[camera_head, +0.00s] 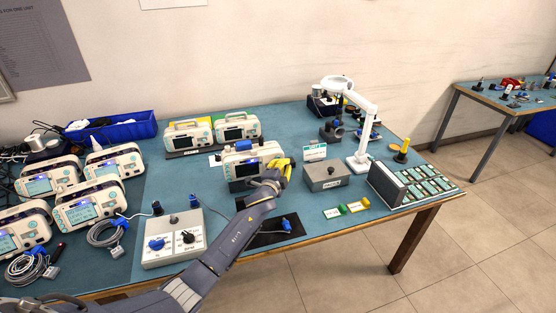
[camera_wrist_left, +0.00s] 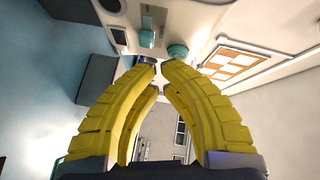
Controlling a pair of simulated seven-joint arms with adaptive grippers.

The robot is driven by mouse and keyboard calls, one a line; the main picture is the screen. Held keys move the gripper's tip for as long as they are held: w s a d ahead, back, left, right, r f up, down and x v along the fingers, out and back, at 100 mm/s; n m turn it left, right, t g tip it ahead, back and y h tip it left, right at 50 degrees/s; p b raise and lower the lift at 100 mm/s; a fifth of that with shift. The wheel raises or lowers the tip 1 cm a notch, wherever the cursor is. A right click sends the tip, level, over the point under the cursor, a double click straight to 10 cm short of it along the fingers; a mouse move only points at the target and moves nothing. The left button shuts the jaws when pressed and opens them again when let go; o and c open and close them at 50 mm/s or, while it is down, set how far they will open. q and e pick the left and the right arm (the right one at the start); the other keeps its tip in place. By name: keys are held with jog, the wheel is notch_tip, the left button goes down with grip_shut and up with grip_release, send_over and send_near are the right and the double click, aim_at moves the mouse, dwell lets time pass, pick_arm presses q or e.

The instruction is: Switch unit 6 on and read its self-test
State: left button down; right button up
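A white monitor unit (camera_head: 238,171) stands alone on the blue mat near the middle of the table, with a dark screen and a blue item on top. I cannot read its number. My left gripper (camera_head: 285,166) has yellow fingers at the unit's right front side. In the left wrist view the fingers (camera_wrist_left: 160,66) curve together, their tips nearly meeting, with nothing seen between them. Contact is not clear. My right gripper is out of view.
Several monitors with lit screens (camera_head: 84,208) crowd the left, with coiled grey cables (camera_head: 104,232). Two more units (camera_head: 187,136) stand behind. A grey control box (camera_head: 173,241) is front left; a grey box (camera_head: 323,176) and white lamp (camera_head: 366,140) are right of my gripper.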

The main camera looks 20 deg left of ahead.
pick_arm(q)
jog(key=shift+w+a, duration=0.2)
jog(key=shift+w, duration=0.05)
dwell(0.7)
jog(key=shift+s+d, duration=0.45)
jog(key=shift+s, duration=0.2)
jog(key=shift+s+d, duration=0.1)
jog(key=shift+s+d, duration=0.7)
jog(key=shift+s, duration=0.3)
jog(key=shift+s+d, duration=0.7)
jog(key=shift+s, duration=0.25)
